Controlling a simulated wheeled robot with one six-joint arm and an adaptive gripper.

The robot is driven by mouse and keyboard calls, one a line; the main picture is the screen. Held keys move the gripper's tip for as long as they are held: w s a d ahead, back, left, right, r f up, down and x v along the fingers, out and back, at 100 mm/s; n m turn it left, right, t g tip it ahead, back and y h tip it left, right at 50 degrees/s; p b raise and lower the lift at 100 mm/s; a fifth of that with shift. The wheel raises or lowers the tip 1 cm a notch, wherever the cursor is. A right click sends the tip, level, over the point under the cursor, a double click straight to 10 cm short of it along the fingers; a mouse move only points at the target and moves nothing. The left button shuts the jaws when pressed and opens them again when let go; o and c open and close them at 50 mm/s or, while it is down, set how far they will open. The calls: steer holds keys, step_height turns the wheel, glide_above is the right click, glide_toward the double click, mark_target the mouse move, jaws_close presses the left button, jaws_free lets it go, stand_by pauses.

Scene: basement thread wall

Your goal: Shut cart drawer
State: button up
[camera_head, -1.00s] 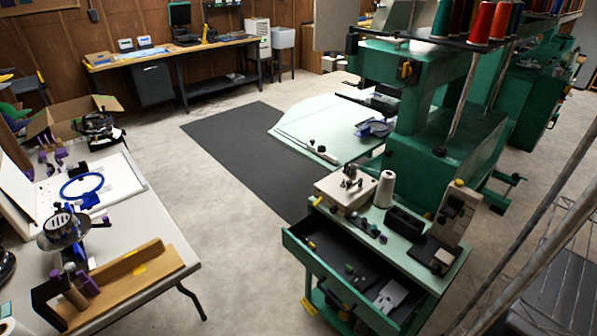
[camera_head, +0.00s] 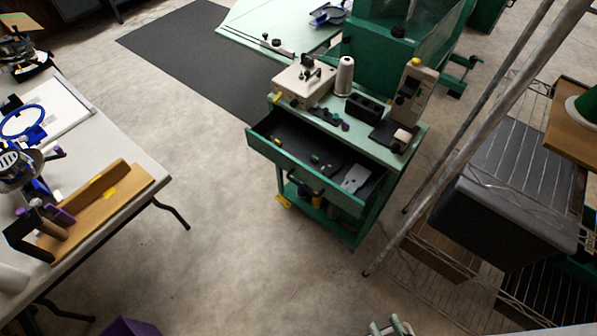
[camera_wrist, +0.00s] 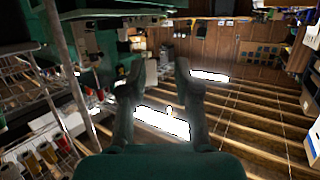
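The green cart (camera_head: 405,165) stands right of centre in the head view. Its top drawer (camera_head: 290,165) is pulled out toward the lower left, with its dark inside showing. A grey metal piece (camera_head: 356,178) and a few small items lie in the drawer. My gripper (camera_wrist: 158,66) shows in the wrist view with its two fingers apart and nothing between them. It points away from the cart drawer, toward wooden planks and bright lights. The drawer cannot be made out in the wrist view.
A sewing machine (camera_head: 305,78), a white thread cone (camera_head: 344,76) and a black holder (camera_head: 366,106) stand on the cart top. A white table (camera_head: 120,160) is at left. A wire rack (camera_head: 425,265) stands close on the right. The concrete floor (camera_head: 220,255) before the cart is clear.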

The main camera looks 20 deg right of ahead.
steer(key=shift+w+f, duration=0.1)
steer(key=shift+f, duration=0.2)
steer(key=c, duration=0.4)
steer(key=w+f+n+g, duration=0.1)
steer(key=f+n, duration=0.1)
steer(key=f, duration=0.2)
steer(key=w+f+n+g, duration=0.1)
steer(key=f+n, duration=0.1)
steer(key=f, duration=0.2)
steer(key=a+f+n+g+y, duration=0.1)
steer(key=f+n, duration=0.2)
steer(key=f, duration=0.2)
steer(key=shift+w, duration=0.4)
jaws_close()
steer(key=n+g+h, duration=0.2)
steer(key=n+h, duration=1.4)
steer(key=n, duration=0.2)
glide_toward(331, 194)
steer(key=x, duration=0.7)
steer(key=shift+d, duration=0.1)
